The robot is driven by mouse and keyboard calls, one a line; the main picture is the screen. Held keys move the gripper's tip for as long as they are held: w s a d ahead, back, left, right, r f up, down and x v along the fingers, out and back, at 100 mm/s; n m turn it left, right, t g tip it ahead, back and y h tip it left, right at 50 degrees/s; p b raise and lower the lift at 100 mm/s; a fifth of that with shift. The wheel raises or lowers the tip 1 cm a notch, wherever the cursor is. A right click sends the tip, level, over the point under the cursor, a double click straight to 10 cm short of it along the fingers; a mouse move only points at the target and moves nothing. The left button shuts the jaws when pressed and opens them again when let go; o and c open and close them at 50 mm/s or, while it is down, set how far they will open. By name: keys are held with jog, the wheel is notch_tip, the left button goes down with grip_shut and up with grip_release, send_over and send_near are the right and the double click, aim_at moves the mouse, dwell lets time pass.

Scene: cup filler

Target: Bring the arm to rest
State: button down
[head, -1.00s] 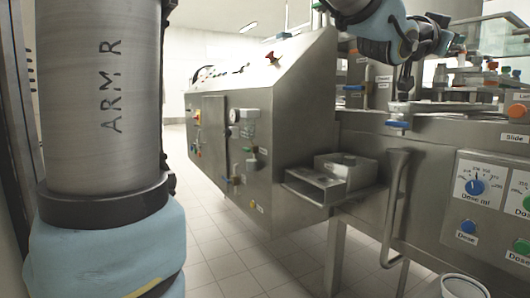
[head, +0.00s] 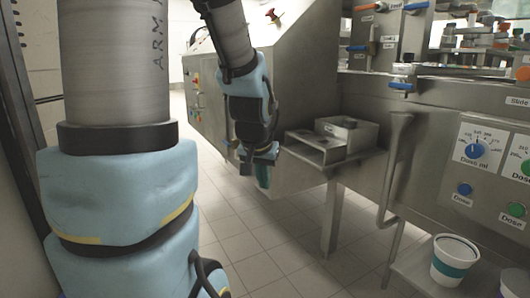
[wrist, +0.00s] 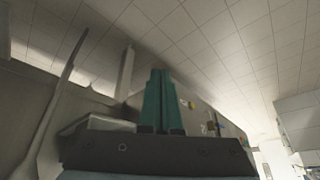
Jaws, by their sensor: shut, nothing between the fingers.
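My arm is bent in front of the filler machine (head: 300,70). My gripper (head: 262,178) hangs at the end of the arm in the head view, over the tiled floor and left of the steel outlet shelf. In the wrist view its two teal fingers (wrist: 158,75) stand side by side and touch. The fingers are shut and hold nothing.
The outlet shelf (head: 325,145) juts out close to the right of my gripper. A white cup with a teal band (head: 455,258) stands on a low shelf at the lower right. A steel handle (head: 392,165) sticks out from the machine. The floor (head: 240,225) below is clear.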

jog(key=s+a+f+n+g, duration=0.2)
jog(key=s+a+f+g, duration=0.1)
jog(key=s+a+f, duration=0.4)
notch_tip(320, 180, up, 30)
jog(key=s+p, duration=0.1)
jog(key=p, duration=2.7)
jog(key=shift+s+d+r+y, duration=0.15)
jog(key=shift+s+d+y, duration=0.05)
jog(key=shift+d+y, duration=0.2)
